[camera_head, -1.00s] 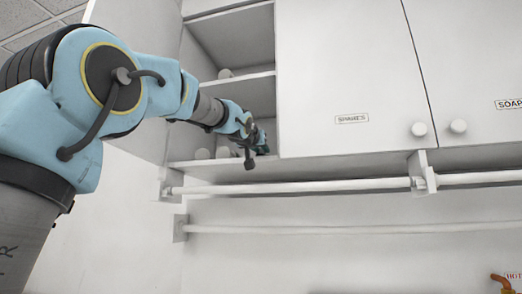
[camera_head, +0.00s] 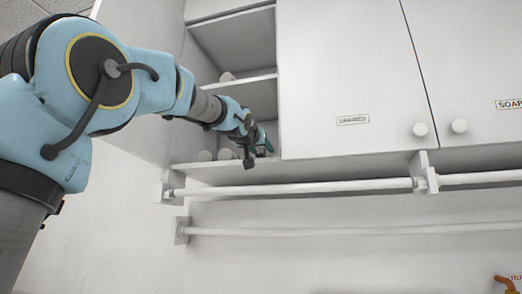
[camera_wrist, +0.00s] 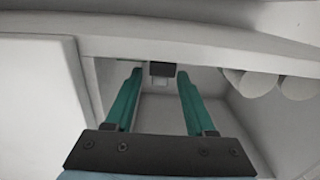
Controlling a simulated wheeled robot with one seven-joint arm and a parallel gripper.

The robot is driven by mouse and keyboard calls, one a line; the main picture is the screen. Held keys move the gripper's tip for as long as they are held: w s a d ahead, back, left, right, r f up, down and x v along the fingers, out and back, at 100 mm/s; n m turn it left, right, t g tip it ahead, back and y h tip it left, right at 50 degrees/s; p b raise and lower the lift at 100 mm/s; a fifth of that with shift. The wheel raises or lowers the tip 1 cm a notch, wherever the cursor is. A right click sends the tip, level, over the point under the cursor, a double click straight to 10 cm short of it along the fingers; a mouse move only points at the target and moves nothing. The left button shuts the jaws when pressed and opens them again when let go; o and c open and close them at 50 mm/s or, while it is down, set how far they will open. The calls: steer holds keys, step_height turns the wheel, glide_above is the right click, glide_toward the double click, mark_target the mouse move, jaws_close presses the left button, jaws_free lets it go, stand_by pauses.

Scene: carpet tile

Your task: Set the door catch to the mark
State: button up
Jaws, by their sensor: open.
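In the wrist view, a small dark block (camera_wrist: 162,69) sits at the cabinet's edge, between and just beyond my fingertips. A small pale piece (camera_wrist: 161,83) shows just below it. I cannot tell for sure which of these is the door catch, and I make out no mark. My gripper (camera_wrist: 154,74) is open, its two teal fingers apart with nothing between them. In the head view my gripper (camera_head: 262,143) is at the open cabinet bay, beside the left edge of the door labelled SPARES (camera_head: 345,80). The catch is hidden or too small there.
White cylinders (camera_wrist: 298,88) stand near the fingers on the right in the wrist view. The open bay has shelves (camera_head: 250,82). Below the cabinet run two pale rails (camera_head: 300,188). A SOAP door (camera_head: 470,60) is at the right, with an orange tap (camera_head: 506,283) below.

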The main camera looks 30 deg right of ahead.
steer(key=shift+a, duration=0.1)
steer(key=b+v, duration=0.4)
steer(key=v, duration=0.6)
steer(key=shift+s+a, duration=0.2)
steer(key=shift+s, duration=0.1)
